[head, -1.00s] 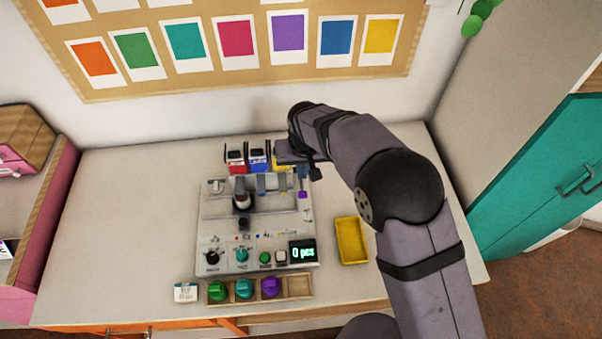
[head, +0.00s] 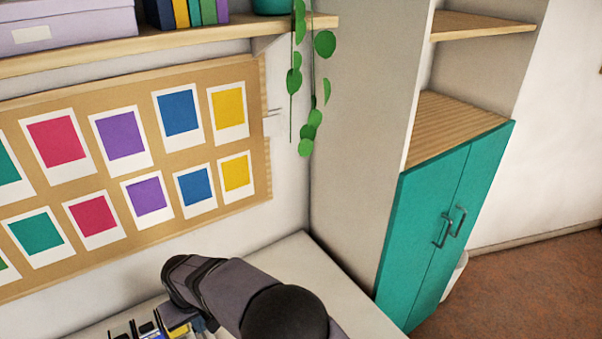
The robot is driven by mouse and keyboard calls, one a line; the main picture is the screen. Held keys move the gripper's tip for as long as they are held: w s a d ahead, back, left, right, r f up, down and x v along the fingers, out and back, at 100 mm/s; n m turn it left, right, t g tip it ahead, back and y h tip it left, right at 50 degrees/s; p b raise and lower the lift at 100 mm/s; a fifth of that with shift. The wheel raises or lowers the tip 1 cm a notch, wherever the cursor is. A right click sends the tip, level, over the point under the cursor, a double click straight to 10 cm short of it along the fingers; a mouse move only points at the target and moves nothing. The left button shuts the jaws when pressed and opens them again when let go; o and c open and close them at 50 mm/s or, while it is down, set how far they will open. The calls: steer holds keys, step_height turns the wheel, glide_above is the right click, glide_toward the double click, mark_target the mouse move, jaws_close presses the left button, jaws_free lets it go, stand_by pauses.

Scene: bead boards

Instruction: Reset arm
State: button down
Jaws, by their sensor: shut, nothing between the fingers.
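My arm reaches in from the bottom of the head view, over the back of the table (head: 300,262). My gripper (head: 207,322) is only partly in view at the lower edge, below the dark wrist. It is shut and empty. It is close to the yellow-fronted holder (head: 179,330), and I cannot tell whether they touch. The tops of blue and other dark holders (head: 148,331) show to its left. The rest of the bead machine is out of the picture.
A teal cabinet (head: 430,240) and a tall grey side panel (head: 355,150) stand to the right of the table. A cork board with colour cards (head: 258,150) hangs on the wall behind. A trailing plant (head: 312,118) hangs from the shelf (head: 200,48).

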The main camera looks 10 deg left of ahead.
steer(key=s+d+f+n+g+h, duration=0.1)
steer(key=s+d+f+h, duration=0.15)
steer(key=s+d, duration=0.4)
steer(key=s+d+f+n+g+h, duration=0.1)
steer(key=s+d+f, duration=0.25)
steer(key=d, duration=0.65)
steer(key=s+d+r+m+g, duration=0.1)
steer(key=d+r+m, duration=0.25)
steer(key=d, duration=0.85)
steer(key=s+d+r+m+g, duration=0.1)
steer(key=s+d+r+m, duration=0.2)
steer(key=d, duration=0.8)
steer(key=w+d+r+m+t+y+b, duration=0.1)
steer(key=w+d+r+m, duration=0.3)
steer(key=d, duration=0.4)
steer(key=shift+w+d+r+m+t+y, duration=0.35)
steer(key=shift+w+m+t, duration=0.35)
steer(key=shift+w, duration=0.45)
steer(key=shift+a, duration=0.15)
step_height(320, 180, down, 25)
steer(key=b, duration=2.5)
steer(key=shift+r, duration=0.15)
